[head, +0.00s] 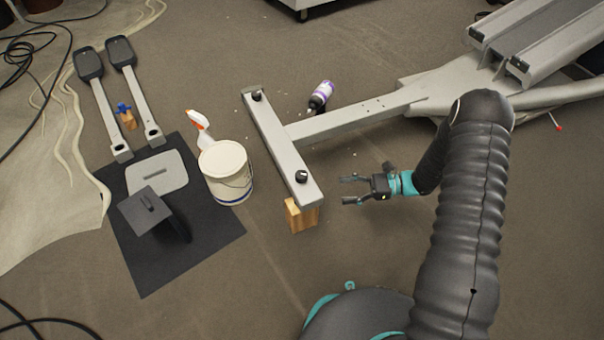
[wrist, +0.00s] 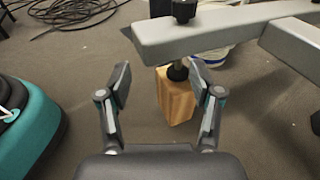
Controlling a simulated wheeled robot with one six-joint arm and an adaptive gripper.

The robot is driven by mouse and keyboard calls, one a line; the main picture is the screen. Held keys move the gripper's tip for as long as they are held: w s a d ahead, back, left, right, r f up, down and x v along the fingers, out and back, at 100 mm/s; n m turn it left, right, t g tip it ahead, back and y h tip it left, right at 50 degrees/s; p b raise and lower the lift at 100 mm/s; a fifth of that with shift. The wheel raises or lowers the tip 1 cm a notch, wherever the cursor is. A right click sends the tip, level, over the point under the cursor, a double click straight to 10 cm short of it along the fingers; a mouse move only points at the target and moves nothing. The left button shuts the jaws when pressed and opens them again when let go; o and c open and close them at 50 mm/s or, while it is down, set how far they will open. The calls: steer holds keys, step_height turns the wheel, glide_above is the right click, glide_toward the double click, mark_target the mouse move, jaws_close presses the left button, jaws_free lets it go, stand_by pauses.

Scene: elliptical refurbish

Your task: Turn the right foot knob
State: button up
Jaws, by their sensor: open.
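The grey crossbar (head: 280,145) of the elliptical frame carries a black knob at each end. The near knob (head: 301,177) sits on top of the bar's near end, and the far knob (head: 257,96) is at the other end. A wooden block (head: 302,215) stands below the near end. My gripper (head: 347,189) is open and empty, to the right of that end and apart from it. In the wrist view, the near knob (wrist: 183,10) shows above the bar (wrist: 215,27), and a black foot (wrist: 178,71) below it meets the wooden block (wrist: 175,97), beyond my fingertips (wrist: 160,88).
A white bucket (head: 226,172) and a spray bottle (head: 199,127) stand left of the crossbar. A purple-labelled bottle (head: 321,95) lies by the long beam (head: 360,112). A dark mat (head: 130,245) holds grey parts. The floor around my gripper is clear.

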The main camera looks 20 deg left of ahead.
mark_target(302, 174)
step_height(302, 174, up, 3)
steer(key=w+m+y, duration=0.1)
steer(key=w+y, duration=0.1)
steer(key=w, duration=0.1)
steer(key=shift+t, duration=0.4)
steer(key=x, duration=1.4)
steer(key=shift+s+a, duration=0.15)
steer(key=shift+a, duration=0.05)
steer(key=c, duration=1.2)
